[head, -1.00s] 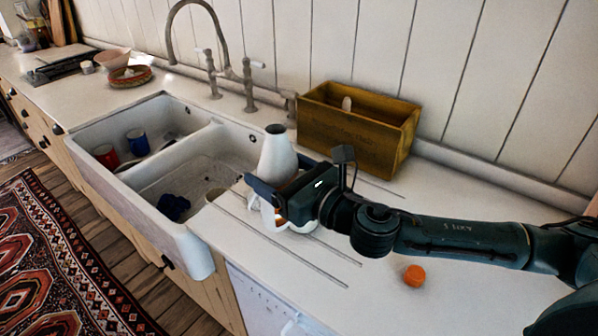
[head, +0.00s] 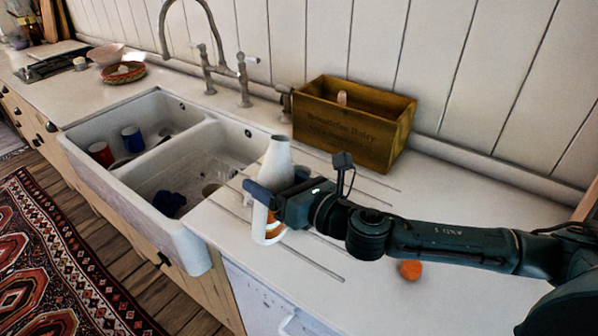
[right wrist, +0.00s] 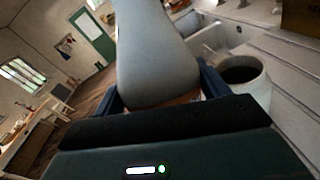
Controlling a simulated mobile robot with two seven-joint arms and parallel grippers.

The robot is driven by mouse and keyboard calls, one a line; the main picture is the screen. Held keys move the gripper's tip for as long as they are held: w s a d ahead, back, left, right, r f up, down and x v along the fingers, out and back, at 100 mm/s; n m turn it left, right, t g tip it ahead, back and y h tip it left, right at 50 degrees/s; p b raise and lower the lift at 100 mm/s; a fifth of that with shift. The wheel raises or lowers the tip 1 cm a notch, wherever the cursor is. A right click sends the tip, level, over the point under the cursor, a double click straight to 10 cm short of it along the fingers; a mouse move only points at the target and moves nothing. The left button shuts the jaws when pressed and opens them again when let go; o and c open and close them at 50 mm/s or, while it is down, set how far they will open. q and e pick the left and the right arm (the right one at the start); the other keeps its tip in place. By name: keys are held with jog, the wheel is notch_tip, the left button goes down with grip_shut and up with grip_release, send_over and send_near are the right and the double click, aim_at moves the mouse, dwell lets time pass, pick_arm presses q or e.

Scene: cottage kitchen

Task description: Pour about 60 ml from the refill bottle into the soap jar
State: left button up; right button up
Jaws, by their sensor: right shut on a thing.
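The refill bottle (head: 276,160) is pale grey-white with a tapering neck and an orange patch low down. My right gripper (head: 262,197) is shut around its middle. The bottle stands nearly upright, with a slight lean, over the counter beside the sink; I cannot tell whether its base touches. In the right wrist view the bottle (right wrist: 155,50) fills the middle between the fingers. The soap jar (right wrist: 240,85), white with a dark open mouth, stands just right of it there. In the head view the jar is mostly hidden behind the bottle and gripper. My left gripper is out of view.
An orange cap (head: 410,270) lies on the counter in front of my right arm. A wooden crate (head: 352,125) stands against the wall. The double sink (head: 185,235) is on the left, with a tap (head: 212,70) behind it. The counter's right part is mostly clear.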

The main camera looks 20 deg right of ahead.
jog(key=shift+w+d+m+g, duration=0.15)
jog(key=shift+m+g, duration=0.15)
jog(key=shift+m, duration=0.9)
jog(key=shift+w+d+r+m+p, duration=0.1)
jog(key=shift+r+m+p, duration=0.2)
jog(key=shift+r+m, duration=0.3)
jog(key=shift+f+m+g, duration=0.4)
jog(key=shift+m, duration=1.1)
jog(key=f, duration=0.1)
jog(key=f+b, duration=0.1)
jog(key=f, duration=0.1)
jog(key=s+a+f, duration=0.1)
jog(key=shift+f+b, duration=0.25)
jog(key=shift+b, duration=0.1)
jog(key=shift+r+m+g+p, duration=0.3)
jog(key=shift+r+p, duration=0.35)
jog(key=shift+r, duration=0.15)
jog(key=shift+s+a+r+m+y, duration=0.1)
jog(key=shift+a+r+m+y, duration=0.05)
jog(key=shift+r+m+y, duration=0.25)
jog(key=shift+f+m, duration=0.2)
jog(key=shift+m, duration=0.1)
jog(key=shift+s+m+g, duration=0.1)
jog(key=shift+m+g, duration=0.2)
jog(key=shift+m, duration=0.1)
jog(key=shift+a+r+m, duration=0.1)
jog(key=shift+r+m, duration=0.3)
jog(key=shift+r, duration=0.1)
